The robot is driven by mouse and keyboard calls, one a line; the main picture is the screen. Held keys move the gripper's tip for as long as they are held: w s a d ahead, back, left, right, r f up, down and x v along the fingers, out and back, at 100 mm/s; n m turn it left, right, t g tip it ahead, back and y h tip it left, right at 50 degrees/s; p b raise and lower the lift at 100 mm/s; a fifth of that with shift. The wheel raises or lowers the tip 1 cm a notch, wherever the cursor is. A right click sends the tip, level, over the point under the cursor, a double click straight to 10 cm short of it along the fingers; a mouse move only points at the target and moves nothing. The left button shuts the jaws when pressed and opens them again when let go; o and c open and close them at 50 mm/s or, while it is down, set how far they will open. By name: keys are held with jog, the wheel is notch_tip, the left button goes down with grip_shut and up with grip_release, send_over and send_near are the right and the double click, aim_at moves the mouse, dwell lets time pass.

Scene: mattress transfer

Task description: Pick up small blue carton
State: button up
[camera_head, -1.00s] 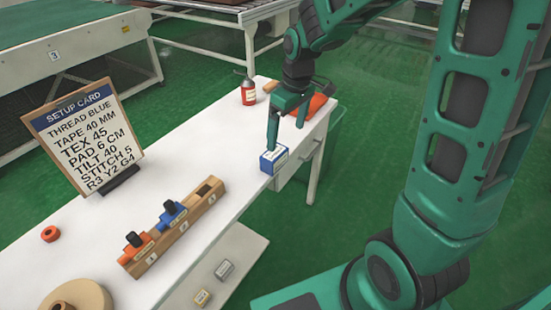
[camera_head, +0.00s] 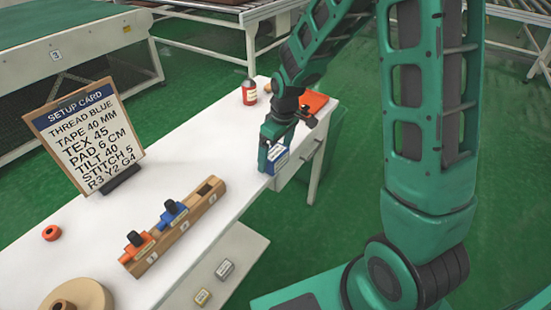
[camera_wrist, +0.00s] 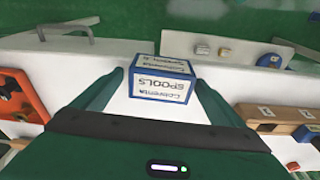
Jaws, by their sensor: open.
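The small blue carton (camera_head: 277,158) has white label faces and stands upright at the right edge of the white table. In the wrist view the carton (camera_wrist: 161,78) reads "SPOOLS" and lies between my two spread fingers. My gripper (camera_head: 272,150) is down at the carton in the head view, with a finger on its left side. In the wrist view my gripper (camera_wrist: 160,100) is open, with a gap of table showing beside the carton. The fingers hide part of the carton in the head view.
A wooden block (camera_head: 175,228) with orange and blue pieces lies on the white table (camera_head: 110,215). A setup card (camera_head: 88,135) stands behind it. A red bottle (camera_head: 249,92) and an orange item (camera_head: 313,102) are near the far end. Two small boxes sit on a lower shelf.

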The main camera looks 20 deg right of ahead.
jog(key=shift+f, duration=0.6)
jog(key=c, duration=1.3)
jog(key=shift+o, duration=0.2)
jog(key=shift+w+r, duration=0.1)
jog(key=shift+r, duration=0.05)
